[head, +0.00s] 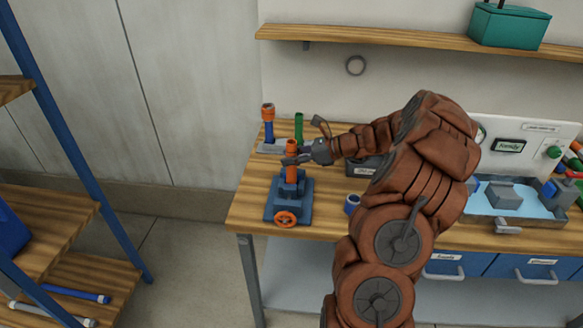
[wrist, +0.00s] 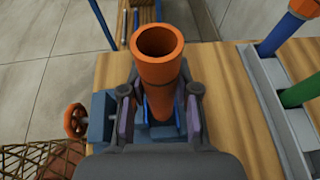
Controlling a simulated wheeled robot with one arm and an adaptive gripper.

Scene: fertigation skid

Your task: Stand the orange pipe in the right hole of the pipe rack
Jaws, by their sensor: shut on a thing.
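The orange pipe (head: 291,147) is upright, its open top showing in the wrist view (wrist: 158,70). My gripper (head: 297,160) is shut on its upper part, with a finger on each side in the wrist view (wrist: 158,100). The pipe's lower end is down at the jaws of a blue vise (head: 278,211); I cannot tell whether the vise grips it. The grey pipe rack (head: 268,149) stands behind, and also shows at right in the wrist view (wrist: 264,88). It holds a blue pipe with an orange top (head: 268,124) and a green pipe (head: 299,127). Its right hole is hidden by my gripper.
The vise's orange handwheel (head: 286,219) faces the bench front. A blue roll-like item (head: 352,204) lies right of the vise. A basin (head: 511,208) is farther right. A wooden shelf (head: 400,36) hangs above on the wall. The bench's left front corner is clear.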

